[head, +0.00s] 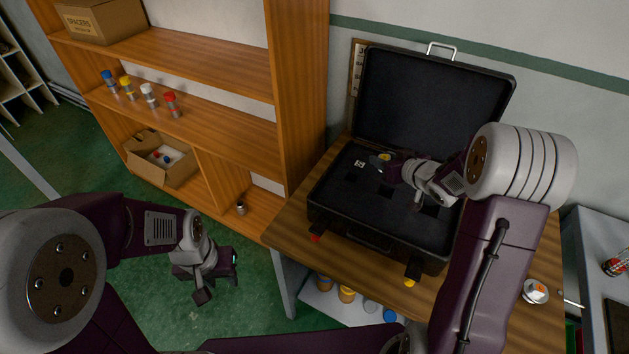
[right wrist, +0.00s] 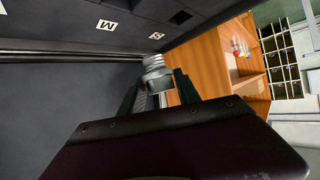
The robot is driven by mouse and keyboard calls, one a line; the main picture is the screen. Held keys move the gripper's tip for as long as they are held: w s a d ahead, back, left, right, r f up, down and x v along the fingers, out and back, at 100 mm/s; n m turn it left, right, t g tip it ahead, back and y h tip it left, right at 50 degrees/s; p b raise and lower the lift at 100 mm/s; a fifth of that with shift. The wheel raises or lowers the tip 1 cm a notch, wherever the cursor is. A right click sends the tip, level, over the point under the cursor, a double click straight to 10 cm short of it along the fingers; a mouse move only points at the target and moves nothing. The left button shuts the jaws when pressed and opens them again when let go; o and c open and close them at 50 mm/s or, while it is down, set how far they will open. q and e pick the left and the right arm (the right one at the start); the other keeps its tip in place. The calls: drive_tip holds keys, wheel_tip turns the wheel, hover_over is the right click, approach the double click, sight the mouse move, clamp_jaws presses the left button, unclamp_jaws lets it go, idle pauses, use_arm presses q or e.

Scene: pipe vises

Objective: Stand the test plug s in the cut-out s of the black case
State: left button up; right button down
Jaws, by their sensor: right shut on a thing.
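The black case (head: 330,200) stands open on the wooden table, lid up against the wall. Its dark insert has white letter labels; the right wrist view shows an M label (right wrist: 107,25) and an S label (right wrist: 156,36). A dark square cut-out (right wrist: 180,17) lies near them. My right gripper (head: 383,160) is over the case's left rear part, shut on a grey ridged metal plug (right wrist: 154,72); a yellow spot shows at its end in the head view. No size mark on it is readable. My left gripper (head: 234,267) appears open and empty, low over the floor left of the table.
A wooden shelf unit (head: 210,122) stands left of the table, with several capped bottles and an open carton (head: 165,172). A small metal piece (head: 241,207) sits on its lower shelf. A white-and-orange object (head: 535,291) is on the table, right of the case.

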drive_tip(key=shift+m, duration=0.3)
drive_tip(key=w+a+f+b, duration=0.1)
drive_tip(key=a+f, duration=0.1)
drive_tip(key=w+a+f+b, duration=0.1)
drive_tip(key=w+a+f, duration=0.1)
drive_tip(key=w+a+f+b, duration=0.1)
drive_tip(key=w+a+f, duration=0.1)
drive_tip(key=a, duration=0.1)
drive_tip(key=shift+w+a+b, duration=0.1)
drive_tip(key=shift+w+b, duration=0.05)
drive_tip(key=shift+b, duration=0.15)
drive_tip(key=shift+f, duration=2.05)
